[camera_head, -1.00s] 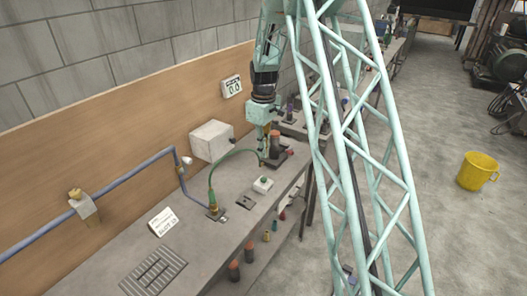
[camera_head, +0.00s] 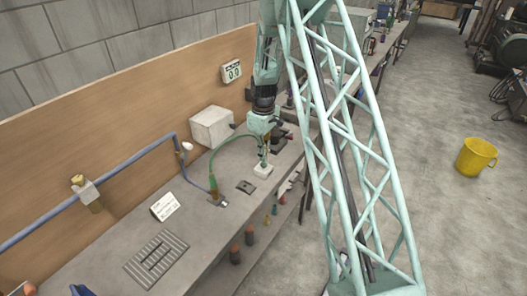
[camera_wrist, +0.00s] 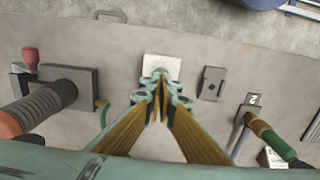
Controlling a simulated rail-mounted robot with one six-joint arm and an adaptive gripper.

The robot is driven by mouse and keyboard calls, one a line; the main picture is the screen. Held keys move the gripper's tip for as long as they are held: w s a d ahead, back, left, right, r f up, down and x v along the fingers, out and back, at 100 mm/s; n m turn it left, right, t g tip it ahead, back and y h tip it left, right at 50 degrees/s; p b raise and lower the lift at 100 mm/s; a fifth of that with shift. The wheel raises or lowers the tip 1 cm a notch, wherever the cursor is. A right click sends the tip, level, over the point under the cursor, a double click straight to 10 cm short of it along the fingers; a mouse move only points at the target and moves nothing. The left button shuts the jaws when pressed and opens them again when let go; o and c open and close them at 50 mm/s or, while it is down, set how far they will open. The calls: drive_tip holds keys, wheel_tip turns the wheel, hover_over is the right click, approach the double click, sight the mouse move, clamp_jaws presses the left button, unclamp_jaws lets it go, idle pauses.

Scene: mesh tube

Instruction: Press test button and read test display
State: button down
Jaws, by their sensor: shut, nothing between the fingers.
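The test button unit is a small white box (camera_head: 263,171) on the bench top. My gripper (camera_head: 265,158) is shut and empty, pointing down directly over this box. In the wrist view the white box (camera_wrist: 161,64) shows just beyond my closed fingertips (camera_wrist: 160,78), which cover its near part. The green button is hidden behind the fingers, and I cannot tell whether they touch it. The test display (camera_head: 231,71) is a white panel on the wooden backboard and appears to read 0.0.
A green hose (camera_head: 216,158) arches from a brass fitting (camera_head: 216,197) towards my gripper. A grey box (camera_head: 212,127), a dark plate (camera_head: 246,187), a white sign (camera_head: 165,206) and a slotted grate (camera_head: 156,258) are on the bench. A yellow bucket (camera_head: 477,156) stands on the floor.

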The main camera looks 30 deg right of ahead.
sight(264, 164)
drive_tip(key=shift+f, duration=0.7)
drive_tip(key=shift+f, duration=0.1)
drive_tip(key=shift+f+b, duration=0.75)
drive_tip(key=shift+f, duration=0.1)
drive_tip(key=shift+s+f, duration=0.1)
drive_tip(key=shift+f, duration=0.1)
drive_tip(key=shift+s, duration=0.1)
wheel_tip(264, 164, up, 14)
drive_tip(key=shift+r, duration=0.2)
idle(0.6)
